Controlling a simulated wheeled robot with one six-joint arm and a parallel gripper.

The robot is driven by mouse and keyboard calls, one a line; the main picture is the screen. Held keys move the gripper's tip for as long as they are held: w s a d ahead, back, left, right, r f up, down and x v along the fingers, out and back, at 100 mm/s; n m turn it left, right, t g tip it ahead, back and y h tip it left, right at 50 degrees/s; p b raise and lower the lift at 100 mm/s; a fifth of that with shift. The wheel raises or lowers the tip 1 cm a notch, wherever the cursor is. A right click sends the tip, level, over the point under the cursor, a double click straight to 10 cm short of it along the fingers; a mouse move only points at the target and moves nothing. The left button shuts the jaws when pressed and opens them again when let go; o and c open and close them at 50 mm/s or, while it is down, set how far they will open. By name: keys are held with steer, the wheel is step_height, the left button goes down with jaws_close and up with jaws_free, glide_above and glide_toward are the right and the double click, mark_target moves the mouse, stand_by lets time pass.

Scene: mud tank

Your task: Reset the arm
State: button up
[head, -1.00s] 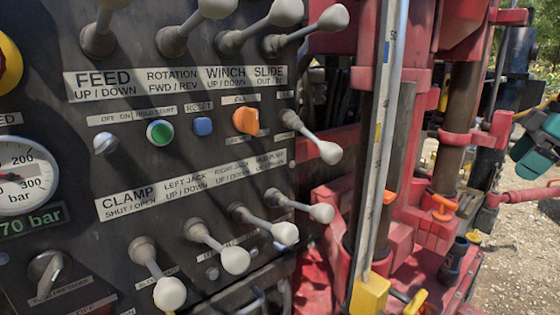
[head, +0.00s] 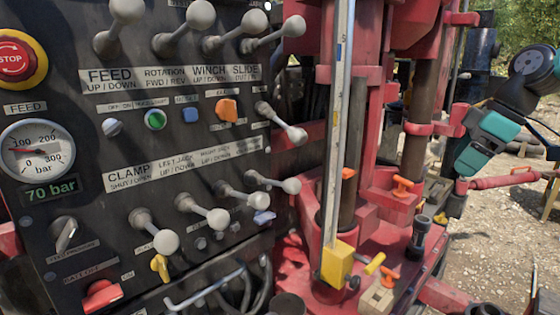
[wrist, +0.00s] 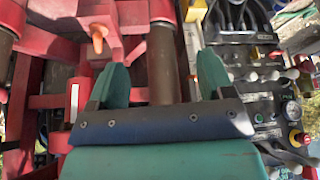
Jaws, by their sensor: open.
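My gripper (wrist: 163,76) shows in the wrist view with its two teal fingers spread apart. Nothing is between the fingertips, and red and dark rig parts lie beyond them. In the head view, my teal and black arm (head: 487,142) is at the right edge, bent, to the right of the red rig frame. I cannot make out the fingers in the head view.
The black control panel (head: 90,140) with levers, a gauge (head: 37,147) and a red stop button (head: 14,58) fills the left. A red rig mast (head: 390,95) stands in the middle, with a yellow block (head: 337,262) low down. Gravel (head: 490,250) lies open at right.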

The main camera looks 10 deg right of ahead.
steer(key=s+a+f+g+y, duration=0.1)
steer(key=a+f, duration=0.1)
steer(key=a, duration=0.7)
steer(key=s+a+f, duration=0.1)
steer(key=s+a, duration=0.1)
steer(key=a, duration=0.7)
steer(key=s+a+f+g, duration=0.1)
steer(key=s+a+f, duration=0.2)
steer(key=s+a, duration=0.3)
steer(key=s+a+f+m+g, duration=0.1)
steer(key=s+a+f, duration=0.2)
steer(key=s+a, duration=0.4)
steer(key=shift+s+a+f+m, duration=0.15)
steer(key=shift+s+f+m, duration=0.15)
steer(key=shift+s, duration=0.55)
